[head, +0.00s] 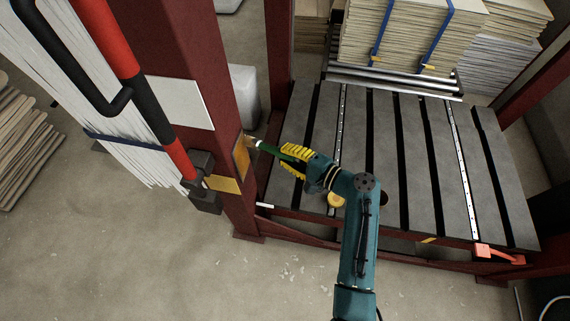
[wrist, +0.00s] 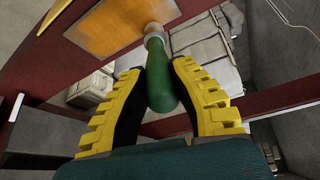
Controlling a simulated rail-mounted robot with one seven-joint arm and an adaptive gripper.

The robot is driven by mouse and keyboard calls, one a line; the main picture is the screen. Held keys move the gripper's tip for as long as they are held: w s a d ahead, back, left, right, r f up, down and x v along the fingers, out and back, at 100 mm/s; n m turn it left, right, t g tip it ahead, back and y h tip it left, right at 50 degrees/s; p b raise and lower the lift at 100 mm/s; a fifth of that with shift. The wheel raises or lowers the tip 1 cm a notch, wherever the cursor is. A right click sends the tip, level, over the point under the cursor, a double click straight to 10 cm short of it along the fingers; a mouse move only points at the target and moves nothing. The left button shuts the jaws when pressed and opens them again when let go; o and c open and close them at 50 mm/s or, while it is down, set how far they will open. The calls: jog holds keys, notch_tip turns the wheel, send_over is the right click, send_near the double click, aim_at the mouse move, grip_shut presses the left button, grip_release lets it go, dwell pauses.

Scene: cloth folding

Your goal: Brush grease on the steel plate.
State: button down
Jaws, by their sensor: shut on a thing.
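My gripper (head: 296,159) is shut on the green handle of a brush (head: 267,148), with yellow ridged fingers on either side. In the wrist view the brush (wrist: 160,75) points away from my gripper (wrist: 158,88), and its pale end reaches the edge of an orange-brown plate (wrist: 110,28). This plate (head: 241,157) is fixed on the side of a dark red post, just left of the brush tip in the head view. I cannot tell whether the bristles touch it. The plate's surface is orange-brown with uneven shading; I cannot tell how much is grease.
The dark red post (head: 188,50) stands left of my gripper and carries a pale blank panel (head: 180,103). A slatted grey bed (head: 410,150) lies below and to the right, with strapped board stacks (head: 405,35) behind. A red-and-black bar (head: 128,75) hangs at left. Open floor (head: 130,260) lies in front.

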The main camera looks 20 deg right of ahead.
jog(key=shift+r+p, duration=1)
jog(key=s+a+p, duration=0.4)
jog(key=s+p, duration=0.2)
jog(key=p, duration=0.1)
jog(key=shift+s+a+f, duration=0.15)
jog(key=shift+s+a, duration=0.05)
jog(key=shift+a, duration=0.15)
jog(key=s+d, duration=0.3)
jog(key=d, duration=0.2)
jog(key=shift+s, duration=0.25)
